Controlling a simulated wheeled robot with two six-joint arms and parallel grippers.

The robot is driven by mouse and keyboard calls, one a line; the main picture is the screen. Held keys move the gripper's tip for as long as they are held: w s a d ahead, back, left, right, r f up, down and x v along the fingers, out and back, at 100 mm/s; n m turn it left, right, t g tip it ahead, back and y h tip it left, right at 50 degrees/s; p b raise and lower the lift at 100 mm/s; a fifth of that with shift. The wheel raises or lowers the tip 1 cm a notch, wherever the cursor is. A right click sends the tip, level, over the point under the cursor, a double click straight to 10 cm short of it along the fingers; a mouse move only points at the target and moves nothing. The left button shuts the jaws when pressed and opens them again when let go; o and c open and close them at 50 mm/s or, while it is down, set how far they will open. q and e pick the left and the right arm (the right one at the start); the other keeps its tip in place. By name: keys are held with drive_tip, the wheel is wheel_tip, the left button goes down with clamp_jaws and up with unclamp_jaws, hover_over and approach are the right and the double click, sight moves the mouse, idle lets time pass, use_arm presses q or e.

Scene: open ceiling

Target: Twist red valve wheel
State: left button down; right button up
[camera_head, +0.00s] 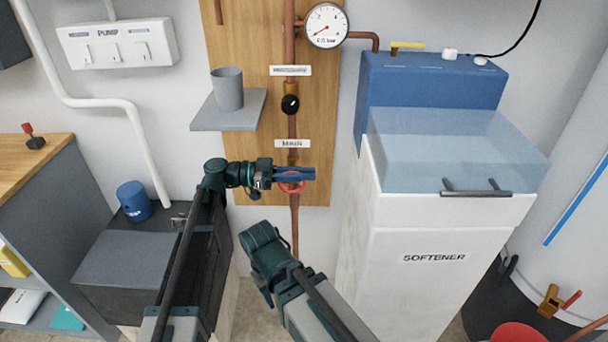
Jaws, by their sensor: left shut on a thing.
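The red valve wheel (291,188) sits on the copper pipe below the MAIN label (292,144), at the middle of the view. My left gripper (308,174) reaches it from the left, and its blue fingers lie across the wheel and are shut on it. The fingers hide part of the wheel's upper half. My right arm comes up from the bottom, below and left of the pipe. Its folded end is seen from above, and its fingers do not show clearly.
A gauge (327,25) and a black knob (290,104) are on the pipework above. A grey shelf (208,118) with a cup (227,88) is at upper left of the wheel. The white softener cabinet (433,270) stands close on the right. A blue canister (134,201) is at left.

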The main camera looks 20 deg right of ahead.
use_arm(q)
drive_tip(key=shift+f+b, duration=0.15)
drive_tip(key=shift+b, duration=0.2)
drive_tip(key=h+b, duration=0.1)
drive_tip(key=b, duration=0.2)
drive_tip(key=a+g+h+b, duration=0.1)
drive_tip(key=h+b, duration=0.3)
drive_tip(key=b, duration=0.1)
drive_tip(key=shift+w+a+r+g+b, duration=0.25)
drive_tip(key=shift+a+r+g+b, duration=0.05)
drive_tip(key=shift+r, duration=0.1)
drive_tip(key=shift+w+a+r+h+b, duration=0.1)
drive_tip(key=shift+a+r+h+b, duration=0.2)
drive_tip(key=shift+h+b, duration=0.55)
drive_tip(key=c, duration=0.9)
unclamp_jaws()
